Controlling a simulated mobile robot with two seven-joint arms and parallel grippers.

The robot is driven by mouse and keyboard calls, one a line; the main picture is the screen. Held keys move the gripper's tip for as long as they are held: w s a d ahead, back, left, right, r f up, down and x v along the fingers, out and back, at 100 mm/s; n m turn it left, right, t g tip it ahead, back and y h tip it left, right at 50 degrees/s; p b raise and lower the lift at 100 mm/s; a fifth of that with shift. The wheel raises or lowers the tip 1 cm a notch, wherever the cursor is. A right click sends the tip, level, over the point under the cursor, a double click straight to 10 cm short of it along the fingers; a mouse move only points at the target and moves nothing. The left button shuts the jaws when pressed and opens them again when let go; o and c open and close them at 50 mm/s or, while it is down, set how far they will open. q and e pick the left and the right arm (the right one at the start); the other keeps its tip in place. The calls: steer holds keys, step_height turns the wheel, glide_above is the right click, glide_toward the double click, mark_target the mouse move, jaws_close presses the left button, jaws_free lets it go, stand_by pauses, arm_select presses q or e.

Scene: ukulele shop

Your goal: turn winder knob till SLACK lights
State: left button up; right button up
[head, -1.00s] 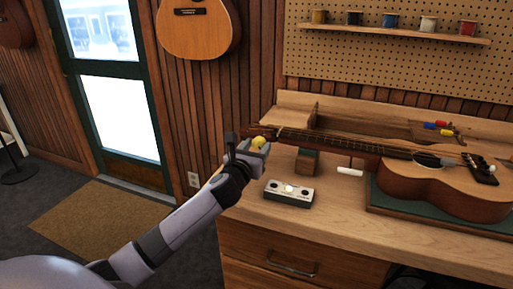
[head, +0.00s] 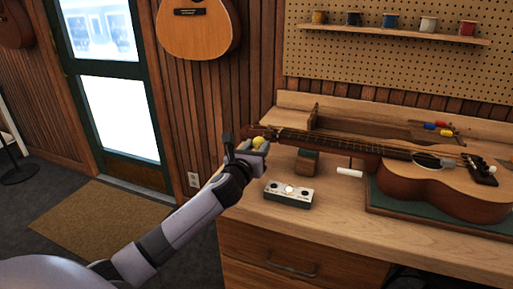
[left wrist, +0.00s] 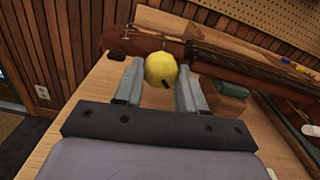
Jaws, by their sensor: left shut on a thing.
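The yellow winder knob (head: 259,141) is at the headstock end of the ukulele (head: 440,182), which lies on its back on the bench. My left gripper (head: 246,146) is shut on the knob; in the left wrist view the round knob (left wrist: 160,68), with a short dark mark, sits between the two fingers (left wrist: 160,90). A small box with a silver face (head: 289,194) lies on the bench; its middle light glows whitish, and the lights on either side look dark. Its labels are too small to read. My right gripper is not in view.
A neck-rest block (head: 306,163) stands under the neck. A white cylinder (head: 349,172) lies near the neck. A green mat (head: 385,204) is under the ukulele body. The bench front (head: 330,220) is mostly clear.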

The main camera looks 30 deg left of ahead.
arm_select(q)
steer(key=n+p, duration=0.1)
steer(key=n, duration=0.8)
steer(key=shift+d+n, duration=0.1)
steer(key=shift+n, duration=0.3)
steer(key=n, duration=0.3)
steer(key=shift+n, duration=0.3)
steer(key=n+p, duration=0.1)
steer(key=n, duration=0.3)
steer(key=shift+r+n, duration=0.1)
steer(key=shift+n, duration=0.2)
steer(key=n, duration=0.4)
steer(key=shift+n, duration=0.3)
steer(key=o, duration=0.8)
steer(key=shift+s, duration=0.1)
